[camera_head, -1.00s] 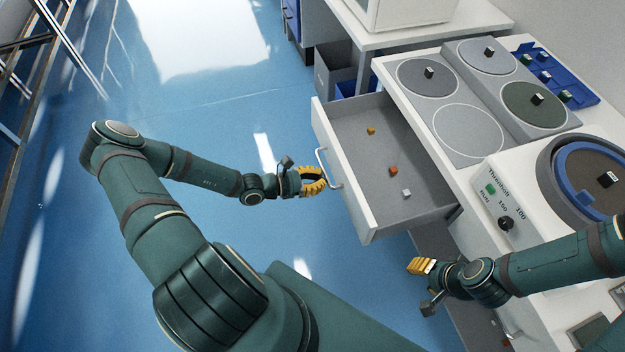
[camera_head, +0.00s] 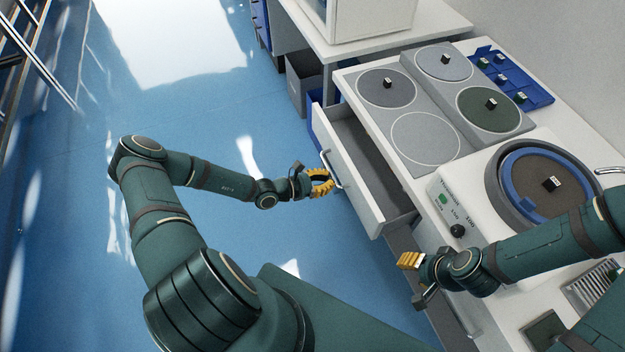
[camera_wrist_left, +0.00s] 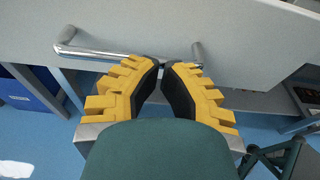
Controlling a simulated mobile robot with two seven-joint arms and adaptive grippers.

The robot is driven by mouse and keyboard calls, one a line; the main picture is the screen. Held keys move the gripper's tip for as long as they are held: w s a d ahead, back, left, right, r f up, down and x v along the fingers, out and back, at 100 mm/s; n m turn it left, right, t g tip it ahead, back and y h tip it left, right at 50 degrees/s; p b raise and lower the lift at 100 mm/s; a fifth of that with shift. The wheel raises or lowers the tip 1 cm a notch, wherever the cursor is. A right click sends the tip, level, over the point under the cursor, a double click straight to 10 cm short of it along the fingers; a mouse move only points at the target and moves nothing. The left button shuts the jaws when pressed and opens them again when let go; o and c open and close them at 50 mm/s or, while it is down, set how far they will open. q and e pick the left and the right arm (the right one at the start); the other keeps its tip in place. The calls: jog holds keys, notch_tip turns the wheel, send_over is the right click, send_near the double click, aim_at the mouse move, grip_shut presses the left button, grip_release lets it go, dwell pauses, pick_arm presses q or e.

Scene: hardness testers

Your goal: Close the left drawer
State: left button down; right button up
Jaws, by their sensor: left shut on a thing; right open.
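The left drawer (camera_head: 352,170) is a grey drawer with a white front, partly pulled out of the white bench. Its metal handle (camera_head: 330,168) shows at the front and also in the left wrist view (camera_wrist_left: 110,54). My left gripper (camera_head: 326,182) has yellow fingers and is at the handle. In the left wrist view its fingertips (camera_wrist_left: 165,66) meet at the handle bar, shut on it. My right gripper (camera_head: 404,262) is over the bench's front side, right of the drawer, apart from it. The small blocks inside the drawer are out of sight.
The bench top carries round grinding discs (camera_head: 425,137), a blue tray (camera_head: 512,78) with small blocks, and a machine with a blue ring (camera_head: 497,178). A grey bin (camera_head: 303,82) stands behind the drawer. The blue floor (camera_head: 215,120) left of the drawer is clear.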

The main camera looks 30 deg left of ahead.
pick_arm(q)
jog(key=p+x, duration=0.1)
jog(key=x, duration=0.3)
jog(key=r+x, duration=0.1)
jog(key=x, duration=0.3)
jog(key=r+p+x, duration=0.1)
jog(key=x, duration=0.3)
jog(key=shift+w+d+r+p, duration=0.15)
jog(key=shift+w+r+p, duration=0.1)
jog(key=shift+p, duration=0.05)
pick_arm(e)
jog(key=r, duration=0.3)
jog(key=shift+w+r, duration=0.15)
jog(key=shift+w, duration=0.2)
pick_arm(q)
jog(key=shift+w+r, duration=0.1)
